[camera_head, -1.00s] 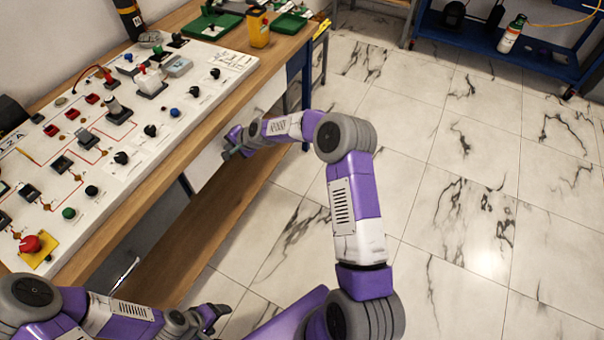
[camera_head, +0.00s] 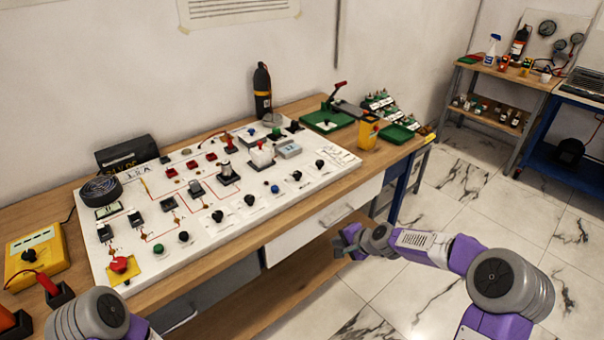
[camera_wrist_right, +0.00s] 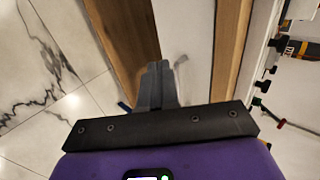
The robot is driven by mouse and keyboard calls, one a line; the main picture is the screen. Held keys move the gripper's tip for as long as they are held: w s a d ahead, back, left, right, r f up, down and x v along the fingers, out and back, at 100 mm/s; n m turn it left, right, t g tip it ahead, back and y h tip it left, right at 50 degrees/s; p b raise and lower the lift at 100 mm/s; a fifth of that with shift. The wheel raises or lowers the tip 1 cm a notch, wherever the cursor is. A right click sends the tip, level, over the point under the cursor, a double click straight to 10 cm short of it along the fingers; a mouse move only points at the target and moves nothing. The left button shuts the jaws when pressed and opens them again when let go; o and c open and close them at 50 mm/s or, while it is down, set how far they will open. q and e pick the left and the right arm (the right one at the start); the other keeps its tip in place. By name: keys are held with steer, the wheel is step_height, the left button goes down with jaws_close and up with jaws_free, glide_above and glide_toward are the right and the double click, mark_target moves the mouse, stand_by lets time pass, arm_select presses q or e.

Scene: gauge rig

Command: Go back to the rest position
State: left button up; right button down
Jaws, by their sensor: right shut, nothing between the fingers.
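My right gripper (camera_head: 346,243) is shut and empty. It hangs in front of the workbench, close to the white drawer (camera_head: 345,208) at the bench's right part. In the right wrist view its fingers (camera_wrist_right: 155,88) are together, with the bench's wooden edge (camera_wrist_right: 230,50) beyond them. My right arm comes in from the lower right over the tiled floor. Of my left arm only a grey joint and a purple link show at the lower left edge; the left gripper is out of the picture.
The wooden workbench (camera_head: 285,226) carries a white control panel (camera_head: 255,217) with knobs, switches and a red emergency button (camera_head: 120,264). A yellow meter (camera_head: 36,255) stands at the left, a yellow container (camera_head: 368,132) at the right. The tiled floor (camera_head: 400,300) right of the bench is open.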

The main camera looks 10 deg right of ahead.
steer(key=s+a+f+n+g+p, duration=0.2)
steer(key=s+a+f+n+g, duration=0.15)
steer(key=s+a+f, duration=0.7)
steer(key=s+a+f+n+g+p, duration=0.1)
steer(key=s+f+n+g, duration=0.1)
steer(key=s, duration=0.8)
steer(key=s+a+f+n+g+p, duration=0.1)
steer(key=s+f+n, duration=0.3)
steer(key=s, duration=0.7)
step_height(320, 180, down, 3)
steer(key=shift+s+a+r+g, duration=0.1)
steer(key=shift+s+a+g, duration=0.05)
steer(key=shift+a+g, duration=0.4)
